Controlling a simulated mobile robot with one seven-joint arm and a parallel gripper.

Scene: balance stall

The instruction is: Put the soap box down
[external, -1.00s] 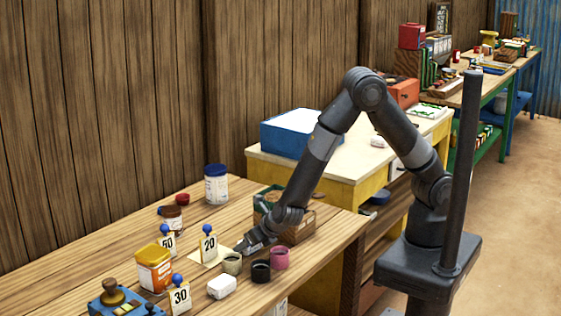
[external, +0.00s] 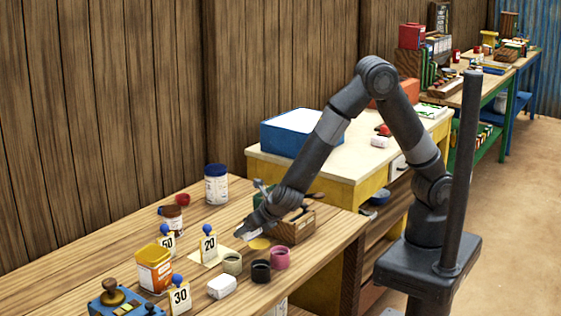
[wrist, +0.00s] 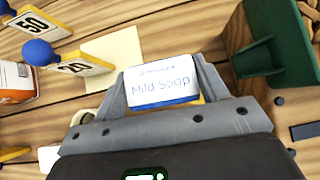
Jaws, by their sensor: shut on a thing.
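My gripper (external: 250,229) is over the wooden table. In the wrist view, my gripper (wrist: 163,88) is shut on the soap box (wrist: 160,84), a white box with a blue lower edge and "Mild Soap" lettering, gripped between the two fingers. In the external view the soap box is small and mostly hidden by the gripper. It appears to be held a little above the table, near a flat yellow disc (external: 259,244). A cream card (external: 204,257) lies on the table left of the gripper.
The number signs 20 (external: 209,247), 50 (external: 168,242) and 30 (external: 180,298) stand to the left. The olive cup (external: 232,264), black cup (external: 261,272) and pink cup (external: 280,259) are in front. A wooden tool box (external: 292,229) is close on the right.

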